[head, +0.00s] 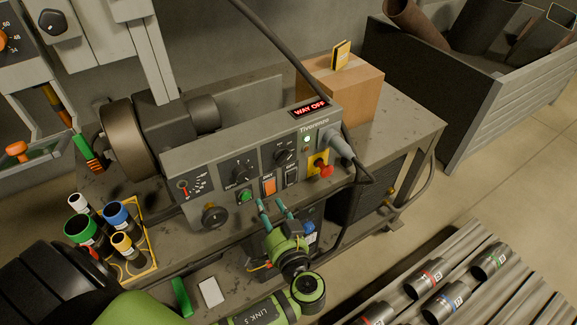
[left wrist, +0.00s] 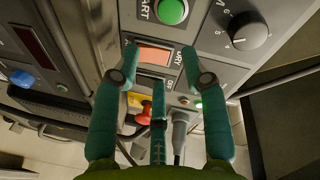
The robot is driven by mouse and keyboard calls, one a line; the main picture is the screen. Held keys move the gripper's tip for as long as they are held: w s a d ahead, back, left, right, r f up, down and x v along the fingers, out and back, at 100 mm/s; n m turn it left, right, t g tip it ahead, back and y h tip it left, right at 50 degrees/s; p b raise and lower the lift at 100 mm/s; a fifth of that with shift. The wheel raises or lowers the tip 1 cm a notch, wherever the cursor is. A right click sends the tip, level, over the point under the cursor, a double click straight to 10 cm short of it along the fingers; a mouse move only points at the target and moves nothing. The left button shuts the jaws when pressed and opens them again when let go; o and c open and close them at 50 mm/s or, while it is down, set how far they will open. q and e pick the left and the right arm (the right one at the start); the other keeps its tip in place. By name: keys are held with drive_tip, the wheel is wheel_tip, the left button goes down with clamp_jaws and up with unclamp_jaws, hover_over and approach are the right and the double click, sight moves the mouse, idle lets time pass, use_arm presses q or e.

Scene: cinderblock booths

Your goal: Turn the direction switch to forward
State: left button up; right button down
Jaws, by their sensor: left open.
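The grey control panel (head: 225,165) carries two rocker switches side by side: an orange one (head: 269,187) and a dark one (head: 291,177). Their small labels are too blurred to tell which is the direction switch or how it is set. My left gripper (head: 271,205) is open and empty, its fingers pointing at the panel just below the rockers. In the left wrist view the orange rocker (left wrist: 154,56) and the dark rocker (left wrist: 150,84) show between the spread teal fingers (left wrist: 160,62); contact cannot be told. My right gripper is not in view.
A green button (head: 245,195), knobs (head: 285,156) and a red stop button (head: 326,170) sit close by. A grey plug with a cable (head: 340,147) juts out at the panel's right end. Several ringed cylinders (head: 116,216) stand at the left. A cardboard box (head: 350,95) stands behind.

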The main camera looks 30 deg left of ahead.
sight(286, 162)
use_arm(q)
drive_tip(key=w+d+r+m+t+y, duration=0.1)
drive_tip(key=w+d+r+m+t, duration=0.1)
drive_tip(key=w+d+r+t, duration=0.3)
drive_tip(key=w+a+p, duration=0.1)
drive_tip(key=a+r+p, duration=0.1)
drive_tip(key=w+a+r, duration=0.1)
drive_tip(key=a, duration=0.1)
drive_tip(key=shift+w+r+p, duration=0.15)
drive_tip(key=shift+w+p, duration=0.15)
drive_tip(key=shift+p, duration=0.1)
drive_tip(key=shift+w+a, duration=0.5)
